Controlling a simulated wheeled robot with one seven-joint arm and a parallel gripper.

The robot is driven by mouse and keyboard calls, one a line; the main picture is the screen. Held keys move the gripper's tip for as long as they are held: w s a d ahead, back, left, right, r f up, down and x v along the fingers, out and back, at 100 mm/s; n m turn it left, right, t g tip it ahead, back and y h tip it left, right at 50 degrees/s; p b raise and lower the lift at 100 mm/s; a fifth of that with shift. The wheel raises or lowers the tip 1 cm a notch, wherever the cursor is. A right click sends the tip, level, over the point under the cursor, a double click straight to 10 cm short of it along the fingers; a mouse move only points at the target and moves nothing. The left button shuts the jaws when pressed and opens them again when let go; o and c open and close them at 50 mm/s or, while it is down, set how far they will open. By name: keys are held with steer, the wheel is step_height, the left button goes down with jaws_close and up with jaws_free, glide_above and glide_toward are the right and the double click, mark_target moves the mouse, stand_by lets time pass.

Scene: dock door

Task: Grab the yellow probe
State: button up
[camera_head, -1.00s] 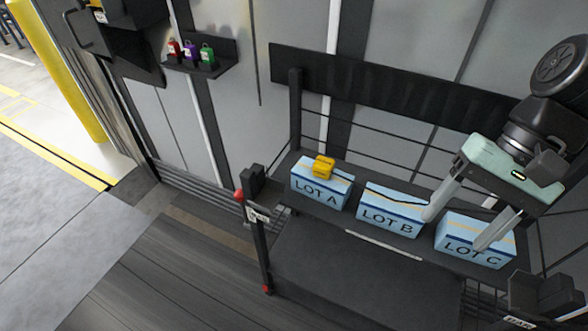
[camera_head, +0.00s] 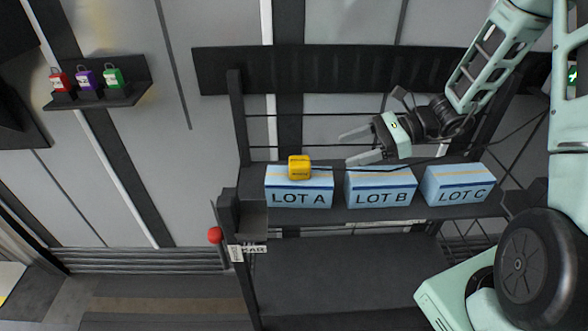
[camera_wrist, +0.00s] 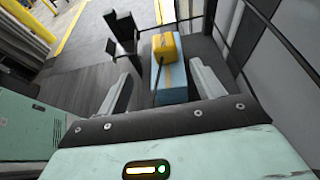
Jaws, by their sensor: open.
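The yellow probe (camera_head: 299,167) is a small block resting on top of the light blue LOT A box (camera_head: 299,187), at the left end of a dark shelf. A dark cable runs from it to the right. My gripper (camera_head: 352,147) is open and empty. In the head view it is to the right of the probe and a little higher in the picture, above the LOT B box (camera_head: 380,189), with its fingers pointing left. In the wrist view the probe (camera_wrist: 165,46) appears beyond and between my open fingers (camera_wrist: 158,88), clear of both.
The LOT C box (camera_head: 458,184) stands at the right of the row. A dark rail (camera_head: 330,70) and thin bars run behind the shelf. A post with a red knob (camera_head: 215,235) stands at the left. Red, purple and green padlocks (camera_head: 87,80) sit on a wall ledge.

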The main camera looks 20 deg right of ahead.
mark_target(299, 160)
steer(key=x, duration=0.8)
steer(key=shift+w+x, duration=0.2)
steer(key=shift+x, duration=1.1)
steer(key=shift+w+x, duration=0.15)
steer(key=shift+x, duration=1.15)
steer(key=shift+d, duration=0.2)
steer(key=c, duration=1.2)
steer(key=shift+c, duration=0.2)
